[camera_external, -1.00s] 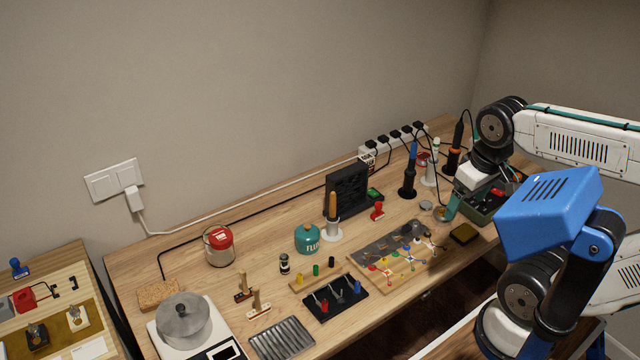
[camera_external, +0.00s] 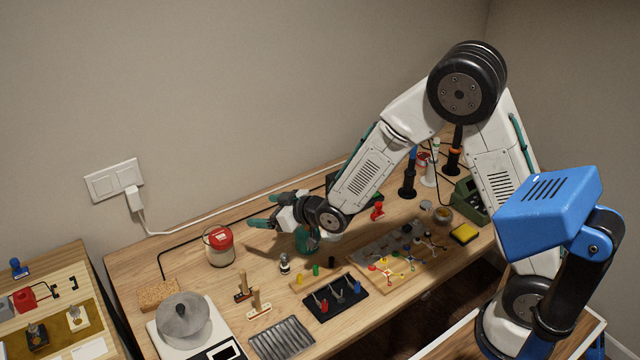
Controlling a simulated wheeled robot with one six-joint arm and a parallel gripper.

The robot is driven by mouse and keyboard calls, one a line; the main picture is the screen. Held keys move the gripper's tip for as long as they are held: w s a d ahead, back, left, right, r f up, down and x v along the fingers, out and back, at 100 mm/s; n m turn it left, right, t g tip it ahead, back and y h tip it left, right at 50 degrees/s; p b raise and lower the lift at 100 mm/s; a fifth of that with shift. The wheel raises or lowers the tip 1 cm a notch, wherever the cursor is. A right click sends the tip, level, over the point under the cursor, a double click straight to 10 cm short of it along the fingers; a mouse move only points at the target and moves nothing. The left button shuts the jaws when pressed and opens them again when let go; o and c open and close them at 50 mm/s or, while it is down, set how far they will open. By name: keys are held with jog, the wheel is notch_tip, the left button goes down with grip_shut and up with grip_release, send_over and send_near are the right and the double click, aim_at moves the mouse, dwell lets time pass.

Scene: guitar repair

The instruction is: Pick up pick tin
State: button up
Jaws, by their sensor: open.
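My gripper (camera_external: 264,211) is in the middle of the bench, its teal fingers spread apart and pointing left. Nothing shows between them. It appears above the bench, right of the red-lidded jar (camera_external: 220,246) and apart from it in the picture. A small round tin (camera_external: 442,214) with yellowish contents stands at the right of the bench, with a flat grey disc (camera_external: 426,205) beside it. This may be the pick tin, but I cannot read any label. My gripper is well to the left of it. My wrist partly hides the teal flux can (camera_external: 304,241).
The green box (camera_external: 468,198) and yellow sponge-like block (camera_external: 464,233) are at the right. Soldering tools (camera_external: 408,178) stand at the back. Bare wood lies around the jar.

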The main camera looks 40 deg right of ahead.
aim_at(220, 236)
jog(key=a+f+y, duration=0.1)
jog(key=a+f, duration=0.1)
jog(key=a+f+y, duration=0.1)
jog(key=a+f, duration=0.1)
jog(key=a+f+n+t, duration=0.1)
jog(key=a+f, duration=0.1)
jog(key=a, duration=0.1)
jog(key=shift+s+f+y, duration=0.2)
jog(key=shift+s+y, duration=0.2)
jog(key=x, duration=0.7)
jog(key=shift+w+a+r, duration=0.1)
jog(key=shift+w+a, duration=0.1)
jog(key=shift+a, duration=0.25)
jog(key=c, duration=1.1)
jog(key=shift+r, duration=0.1)
